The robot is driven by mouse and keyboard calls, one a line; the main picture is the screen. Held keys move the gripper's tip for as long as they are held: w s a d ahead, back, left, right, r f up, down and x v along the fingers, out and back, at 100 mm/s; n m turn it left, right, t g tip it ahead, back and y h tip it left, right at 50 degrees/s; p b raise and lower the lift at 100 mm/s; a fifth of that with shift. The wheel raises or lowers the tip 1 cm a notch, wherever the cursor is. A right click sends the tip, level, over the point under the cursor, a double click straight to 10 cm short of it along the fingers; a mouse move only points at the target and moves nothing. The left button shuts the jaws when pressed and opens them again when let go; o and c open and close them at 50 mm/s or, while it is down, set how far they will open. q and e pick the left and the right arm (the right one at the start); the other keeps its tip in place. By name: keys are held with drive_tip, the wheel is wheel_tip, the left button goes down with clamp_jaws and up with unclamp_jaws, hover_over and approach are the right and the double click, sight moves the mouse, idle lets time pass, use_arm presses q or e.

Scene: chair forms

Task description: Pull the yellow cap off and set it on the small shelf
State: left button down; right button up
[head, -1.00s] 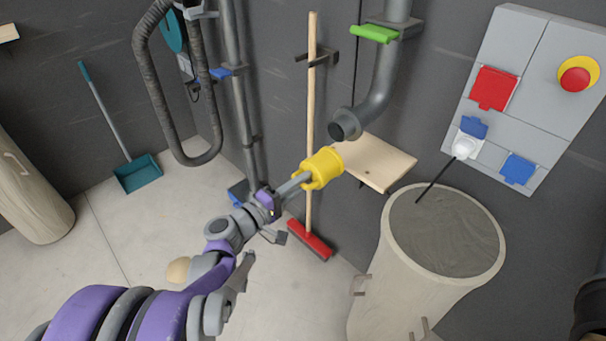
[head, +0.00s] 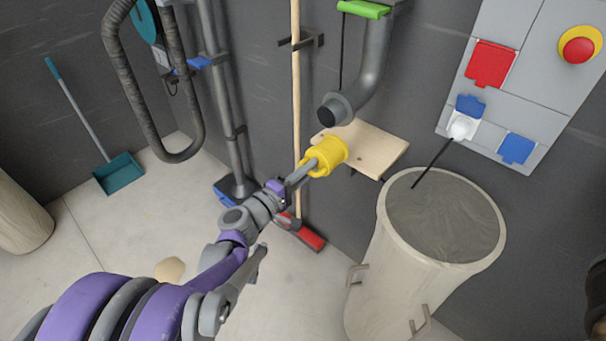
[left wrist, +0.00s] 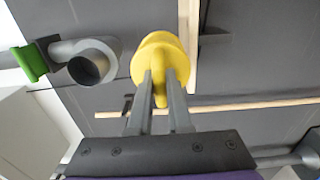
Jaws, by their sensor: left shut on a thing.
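The yellow cap (head: 328,154) is off the pipe and held in my left gripper (head: 311,168). The left wrist view shows the cap (left wrist: 159,52) with both fingers (left wrist: 160,88) shut on its handle. The pipe's dark open end (head: 333,111) is bare, above the cap. The small wooden shelf (head: 375,148) is fixed to the wall just behind and right of the cap. In the head view the cap overlaps the shelf's left end; I cannot tell whether they touch. My right gripper is not in view.
A broom (head: 296,90) with a red head hangs on the wall just left of the cap. A large bin (head: 385,270) stands right of the shelf, below a grey panel (head: 560,95). The shelf's visible top is clear.

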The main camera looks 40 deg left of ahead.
sight(320, 166)
use_arm(q)
drive_tip(key=shift+w+d+f+b, duration=0.15)
drive_tip(key=shift+w+d, duration=0.05)
drive_tip(key=shift+w, duration=2.5)
drive_tip(key=shift+w+d+f+b, duration=0.2)
drive_tip(key=shift+w+d, duration=0.05)
drive_tip(key=shift+w, duration=2.5)
drive_tip(key=shift+w+d+f+b, duration=0.15)
drive_tip(key=shift+w+d, duration=0.05)
drive_tip(key=shift+w, duration=2.5)
drive_tip(key=shift+f, duration=0.35)
drive_tip(key=c, duration=0.6)
unclamp_jaws()
drive_tip(key=shift+o, duration=0.2)
drive_tip(key=shift+s+a, duration=0.15)
drive_tip(key=shift+s, duration=1.65)
drive_tip(key=shift+s+a, duration=0.15)
drive_tip(key=shift+s, duration=1.7)
drive_tip(key=shift+s+a, duration=0.15)
drive_tip(key=shift+s, duration=1.65)
drive_tip(key=shift+s+f, duration=0.1)
drive_tip(key=shift+s, duration=0.45)
